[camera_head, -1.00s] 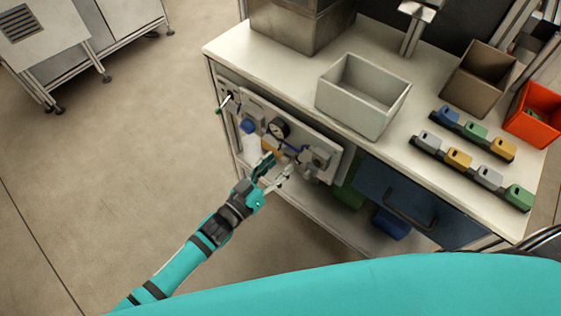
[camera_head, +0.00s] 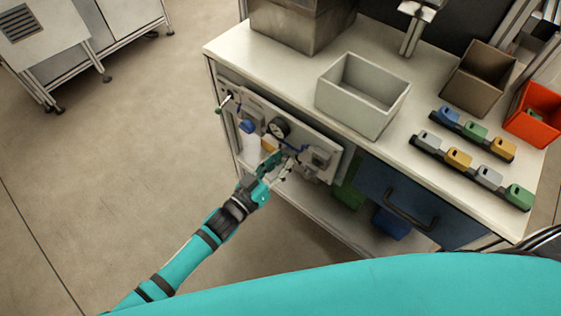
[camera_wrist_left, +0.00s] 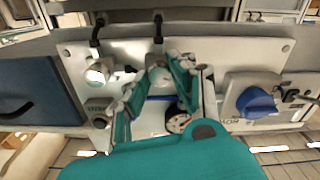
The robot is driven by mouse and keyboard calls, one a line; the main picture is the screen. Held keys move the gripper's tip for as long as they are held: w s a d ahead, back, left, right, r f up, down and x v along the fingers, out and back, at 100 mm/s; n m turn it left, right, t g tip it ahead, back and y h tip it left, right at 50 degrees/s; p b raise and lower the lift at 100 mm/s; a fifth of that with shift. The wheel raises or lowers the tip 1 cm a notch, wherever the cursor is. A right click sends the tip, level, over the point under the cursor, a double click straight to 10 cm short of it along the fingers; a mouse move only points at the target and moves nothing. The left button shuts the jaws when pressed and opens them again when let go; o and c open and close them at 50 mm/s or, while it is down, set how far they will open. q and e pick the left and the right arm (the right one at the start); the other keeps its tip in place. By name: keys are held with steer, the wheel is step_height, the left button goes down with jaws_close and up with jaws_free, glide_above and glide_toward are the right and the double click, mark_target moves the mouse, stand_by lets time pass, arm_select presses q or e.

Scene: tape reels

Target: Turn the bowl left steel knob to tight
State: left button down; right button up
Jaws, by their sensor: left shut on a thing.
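The upright grey panel (camera_head: 328,168) is fixed to the front of the bench. In the left wrist view, a round steel knob (camera_wrist_left: 158,75) sits on the panel below a dark hose. My left gripper (camera_wrist_left: 161,82) has one finger on each side of this knob and is shut on it. A second steel fitting (camera_wrist_left: 99,72) with its own hose stands to the left, apart from the fingers. In the head view, my left gripper (camera_head: 277,167) reaches the panel's lower middle and hides much of the knob. The knob's marking cannot be read. My right gripper is out of view.
A pressure gauge (camera_head: 279,128) and a blue knob (camera_head: 247,126) are on the same panel; the blue knob (camera_wrist_left: 257,102) also shows in the left wrist view. A blue drawer (camera_head: 385,195) is right of the panel. A grey bin (camera_head: 362,100) stands on the bench.

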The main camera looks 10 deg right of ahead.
arm_select(q)
steer(key=shift+m, duration=0.3)
steer(key=m, duration=0.6)
steer(key=shift+s, duration=0.1)
steer(key=m, duration=0.4)
steer(key=shift+b, duration=0.4)
steer(key=shift+f+m, duration=0.1)
steer(key=shift+m, duration=1.4)
steer(key=c, duration=1.1)
jaws_free()
